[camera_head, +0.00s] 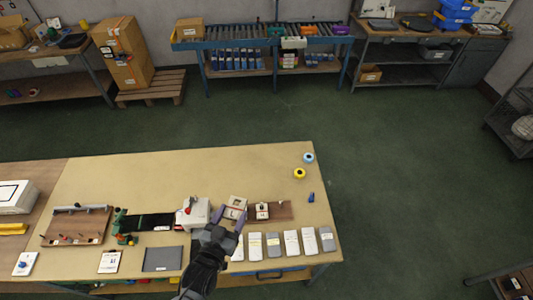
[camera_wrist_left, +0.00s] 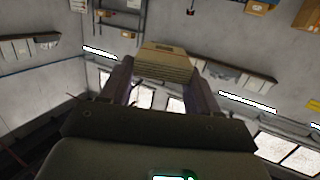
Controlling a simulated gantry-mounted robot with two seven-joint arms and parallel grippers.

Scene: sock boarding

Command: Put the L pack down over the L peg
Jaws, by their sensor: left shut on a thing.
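My left gripper (camera_head: 233,213) is shut on a small beige pack (camera_head: 237,202) over the front part of the table. In the left wrist view the pack (camera_wrist_left: 165,63) sits between the two purple fingers, with its ribbed side facing the camera. A wooden board (camera_head: 284,210) lies just right of the gripper, with a whitish block (camera_head: 262,211) on it. The pack and fingers cover the board's left end. No lettering can be read, so I cannot tell which peg is the L peg. It may be hidden. My right gripper is not in view.
A white and red machine (camera_head: 195,212) stands close left of the gripper. A row of grey and white flat packs (camera_head: 273,245) lies along the front edge. A pegged wooden rack (camera_head: 75,227) is further left. The back of the table (camera_head: 180,170) is clear.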

